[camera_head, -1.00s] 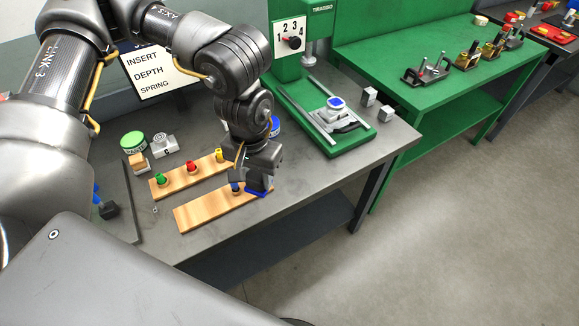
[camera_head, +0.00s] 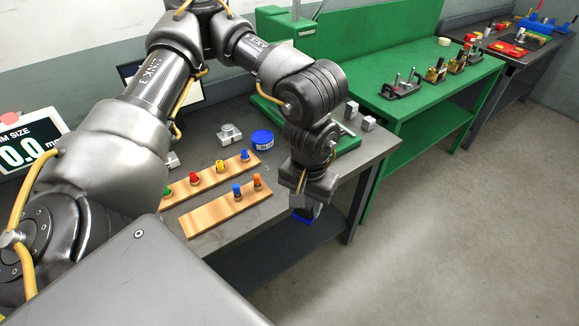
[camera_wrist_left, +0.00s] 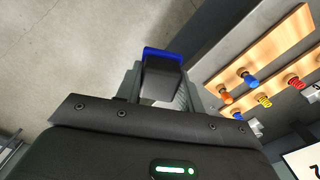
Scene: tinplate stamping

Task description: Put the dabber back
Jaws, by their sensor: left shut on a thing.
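My left gripper (camera_head: 306,204) is shut on a dark block with a blue end, which I take to be the dabber. In the wrist view the dabber (camera_wrist_left: 163,80) sits between the fingers, its blue end pointing away from me. In the head view only a bit of blue of the dabber (camera_head: 303,217) shows below the fingers. The gripper is right of the front wooden rack, by the bench's front edge, with floor behind the dabber in the wrist view. A blue-lidded tin (camera_head: 262,138) stands on the bench behind the racks. My right gripper is not in view.
The front wooden rack (camera_head: 205,217) holds a blue and an orange peg. The rear wooden rack (camera_head: 210,175) holds several coloured pegs. A grey metal part (camera_head: 229,134) stands left of the tin. Small metal blocks (camera_head: 368,123) lie at the bench's right end. A green bench (camera_head: 440,95) stands beyond.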

